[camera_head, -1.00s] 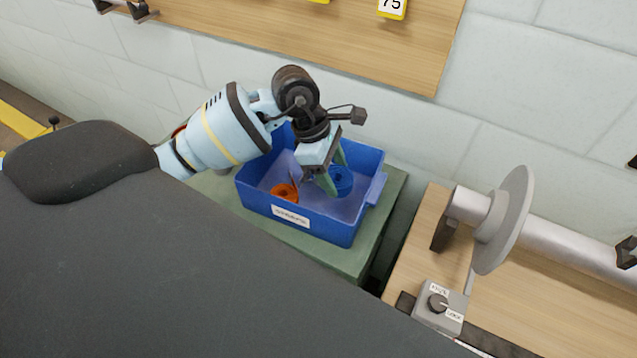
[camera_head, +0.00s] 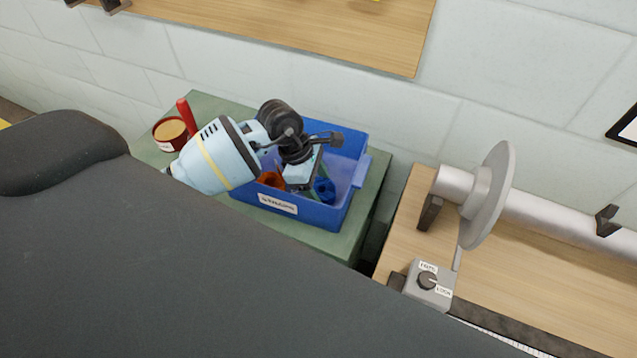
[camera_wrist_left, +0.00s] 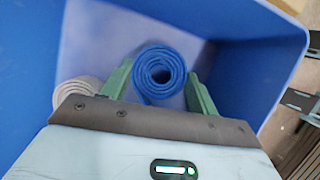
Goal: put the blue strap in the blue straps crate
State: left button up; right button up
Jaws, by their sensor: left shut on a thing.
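The blue strap (camera_head: 324,190) is a rolled coil inside the blue crate (camera_head: 318,214), near its right side. The crate has a white label on its front wall. In the left wrist view the coil (camera_wrist_left: 160,72) stands between the green fingers of my left gripper (camera_wrist_left: 160,92), its spiral end facing the camera. My left gripper (camera_head: 314,186) reaches down into the crate and is shut on the blue strap. The gripper partly hides the strap in the head view. My right gripper is not in view.
An orange roll (camera_head: 270,179) lies left of the gripper in the crate. A pale roll (camera_wrist_left: 75,92) shows in the left wrist view. The crate stands on a green cabinet top (camera_head: 345,240), with a red pot (camera_head: 172,133) behind left. A roller with a disc (camera_head: 487,195) stands right.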

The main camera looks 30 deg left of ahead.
pick_arm(q)
jog(key=shift+f, duration=0.2)
jog(key=o, duration=0.6)
jog(key=shift+f, duration=0.1)
jog(key=o, duration=0.4)
jog(key=v, duration=1.2)
jog(key=shift+a+r, duration=0.1)
jog(key=shift+r, duration=0.1)
